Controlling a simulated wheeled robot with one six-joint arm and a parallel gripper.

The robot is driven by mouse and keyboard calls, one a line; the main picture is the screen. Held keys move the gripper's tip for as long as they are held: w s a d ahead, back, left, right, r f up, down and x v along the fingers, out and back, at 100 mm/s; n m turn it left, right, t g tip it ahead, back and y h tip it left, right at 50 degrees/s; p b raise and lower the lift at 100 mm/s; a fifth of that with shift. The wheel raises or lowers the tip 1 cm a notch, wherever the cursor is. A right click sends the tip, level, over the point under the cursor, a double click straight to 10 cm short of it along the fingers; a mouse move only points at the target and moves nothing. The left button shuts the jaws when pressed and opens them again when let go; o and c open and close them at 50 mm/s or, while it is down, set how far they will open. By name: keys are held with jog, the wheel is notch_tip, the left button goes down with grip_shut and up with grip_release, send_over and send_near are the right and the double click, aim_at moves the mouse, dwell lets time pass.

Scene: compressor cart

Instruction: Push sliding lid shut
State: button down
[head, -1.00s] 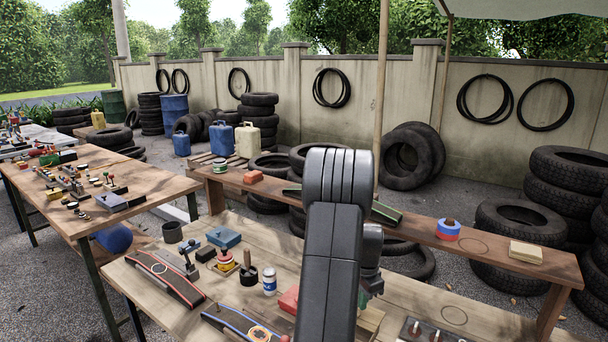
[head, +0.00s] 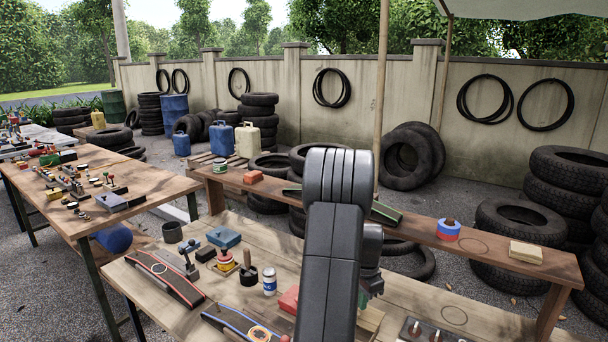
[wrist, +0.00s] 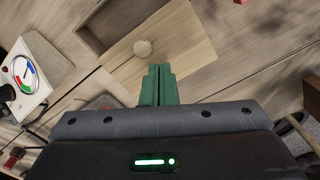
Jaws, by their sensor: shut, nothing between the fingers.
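In the wrist view, a gauge box (wrist: 24,72) stands at the left. In the head view, a red block (head: 289,299), a can (head: 270,281) and a blue box (head: 224,237) stand left of my arm. A plate with pegs (head: 432,330) lies to the right.

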jog(key=shift+f, duration=0.15)
jog(key=shift+f+b, duration=0.65)
jog(key=shift+f, duration=0.1)
jog(key=shift+s+f, duration=0.1)
jog(key=shift+s+a, duration=0.1)
